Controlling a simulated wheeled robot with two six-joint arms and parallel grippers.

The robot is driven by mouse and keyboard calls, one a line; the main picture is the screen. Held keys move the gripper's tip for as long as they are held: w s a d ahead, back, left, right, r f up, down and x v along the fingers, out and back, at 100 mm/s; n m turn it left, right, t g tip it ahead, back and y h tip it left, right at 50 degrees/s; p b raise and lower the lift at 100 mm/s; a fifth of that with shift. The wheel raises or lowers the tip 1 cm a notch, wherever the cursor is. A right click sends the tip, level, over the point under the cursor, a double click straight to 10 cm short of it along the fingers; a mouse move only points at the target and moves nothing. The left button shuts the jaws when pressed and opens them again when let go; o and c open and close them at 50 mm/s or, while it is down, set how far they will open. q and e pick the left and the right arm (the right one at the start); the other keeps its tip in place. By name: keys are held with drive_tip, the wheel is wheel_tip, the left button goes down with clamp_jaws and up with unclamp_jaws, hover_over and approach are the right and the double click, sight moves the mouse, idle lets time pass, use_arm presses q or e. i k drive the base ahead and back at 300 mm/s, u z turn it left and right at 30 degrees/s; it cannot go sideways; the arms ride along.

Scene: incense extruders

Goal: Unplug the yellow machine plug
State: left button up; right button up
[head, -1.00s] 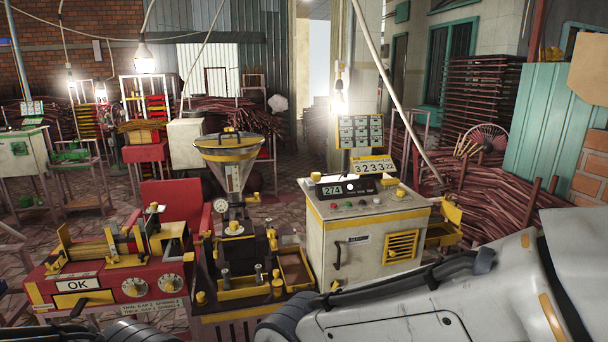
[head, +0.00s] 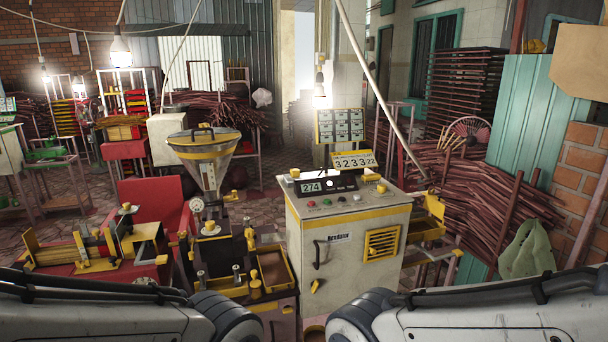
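A cream cabinet machine (head: 345,250) with yellow trim stands right of centre in the head view, with a display reading 274 on top. A dark machine with a metal hopper (head: 203,158) and yellow parts stands left of it. A red machine with yellow parts (head: 90,260) is at the lower left. I cannot make out a yellow plug or its cord for certain; a small yellow piece (head: 315,286) shows low on the cabinet's front. My two arms enter along the bottom edge, left and right. Neither gripper shows.
A yellow-edged tray (head: 275,270) sits between the hopper machine and the cabinet. Bundles of dark red sticks (head: 475,190) are piled at the right, near a teal metal panel (head: 540,125). A red chair (head: 150,205) stands behind the red machine. Open floor shows behind the machines.

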sight(294, 173)
drive_tip(key=z, duration=0.35)
drive_tip(key=k, duration=0.85)
drive_tip(key=z, duration=0.6)
drive_tip(key=k, duration=0.5)
drive_tip(key=z, duration=0.3)
drive_tip(key=i, duration=2.45)
drive_tip(key=u, duration=1.2)
drive_tip(key=i, duration=0.75)
drive_tip(key=u, duration=1.15)
drive_tip(key=i, duration=0.35)
drive_tip(key=u, duration=0.3)
